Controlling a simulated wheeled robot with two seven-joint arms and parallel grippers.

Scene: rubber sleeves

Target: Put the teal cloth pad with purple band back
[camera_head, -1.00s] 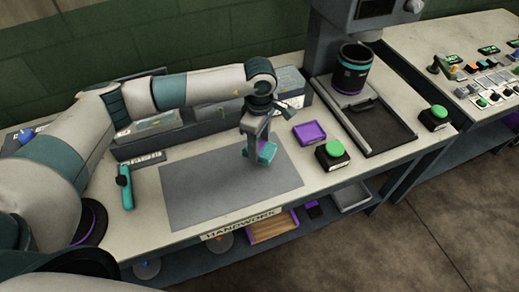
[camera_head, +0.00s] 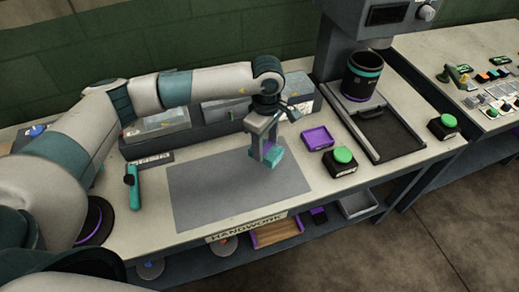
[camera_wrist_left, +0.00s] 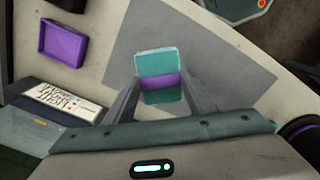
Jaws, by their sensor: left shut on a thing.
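The teal cloth pad with a purple band (camera_head: 273,158) is held in my left gripper (camera_head: 266,152), above the far right part of the grey mat (camera_head: 230,195). In the left wrist view the pad (camera_wrist_left: 159,62) sits between the two fingers of my left gripper (camera_wrist_left: 160,88), which are shut on it. Its purple band crosses the pad near the fingers. A shallow, empty purple tray (camera_head: 318,138) lies on the bench to the right of the gripper. It also shows at upper left in the left wrist view (camera_wrist_left: 63,42). My right gripper is not in view.
Grey bins (camera_head: 160,128) stand along the back of the bench. A teal-handled tool (camera_head: 134,188) lies left of the mat. The mat is otherwise clear.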

